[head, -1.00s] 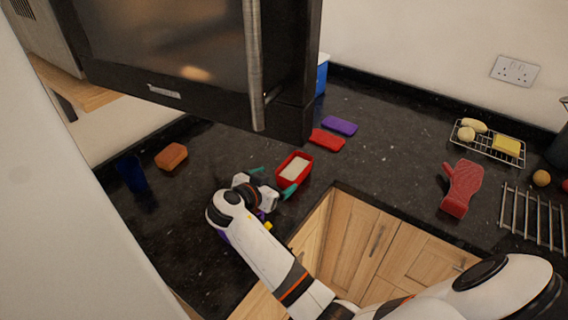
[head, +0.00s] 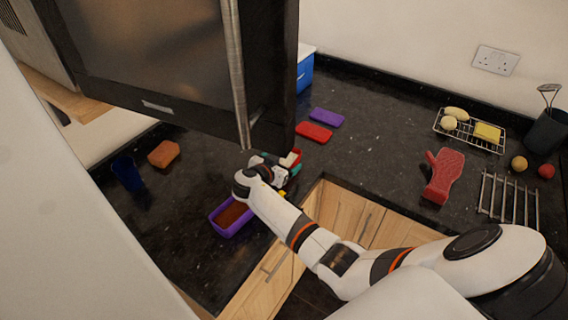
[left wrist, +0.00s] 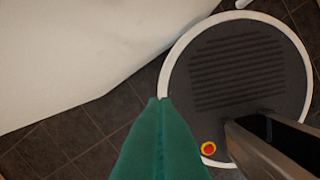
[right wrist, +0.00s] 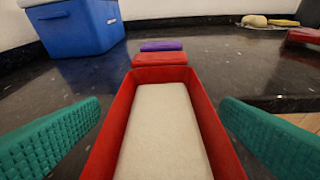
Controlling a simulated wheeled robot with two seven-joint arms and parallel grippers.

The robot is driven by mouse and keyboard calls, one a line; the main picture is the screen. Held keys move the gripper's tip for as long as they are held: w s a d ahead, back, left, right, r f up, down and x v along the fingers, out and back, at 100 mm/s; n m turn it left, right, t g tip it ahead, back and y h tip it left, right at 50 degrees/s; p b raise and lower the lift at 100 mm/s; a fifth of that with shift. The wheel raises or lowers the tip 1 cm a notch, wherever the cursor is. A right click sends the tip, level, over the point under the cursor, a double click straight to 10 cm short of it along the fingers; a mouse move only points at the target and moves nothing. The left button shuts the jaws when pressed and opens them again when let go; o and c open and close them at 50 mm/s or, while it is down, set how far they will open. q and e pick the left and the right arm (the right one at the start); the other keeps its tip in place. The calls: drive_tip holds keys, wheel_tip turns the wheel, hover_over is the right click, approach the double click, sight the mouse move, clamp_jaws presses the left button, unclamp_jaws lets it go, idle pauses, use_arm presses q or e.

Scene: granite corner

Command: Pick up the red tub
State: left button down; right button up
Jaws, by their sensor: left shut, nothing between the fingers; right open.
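The red tub (right wrist: 207,120) holds a flat pale filling (right wrist: 165,130) and fills the middle of the right wrist view. My right gripper (right wrist: 162,138) is open, with one teal finger on each side of the tub. In the head view the red tub (head: 297,152) is mostly hidden behind my right gripper (head: 284,168). My left gripper (left wrist: 161,140) shows only in the left wrist view, shut and empty above the floor.
A red lid (head: 314,131) and a purple lid (head: 327,117) lie beyond the tub. A purple tub (head: 232,216) with brown filling stands left of my right forearm. A blue box (head: 305,72) is behind.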

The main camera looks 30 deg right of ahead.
drive_tip(key=shift+w+d+f, duration=0.15)
drive_tip(key=shift+d+f, duration=0.05)
drive_tip(key=shift+d, duration=0.15)
drive_tip(key=c, duration=1.3)
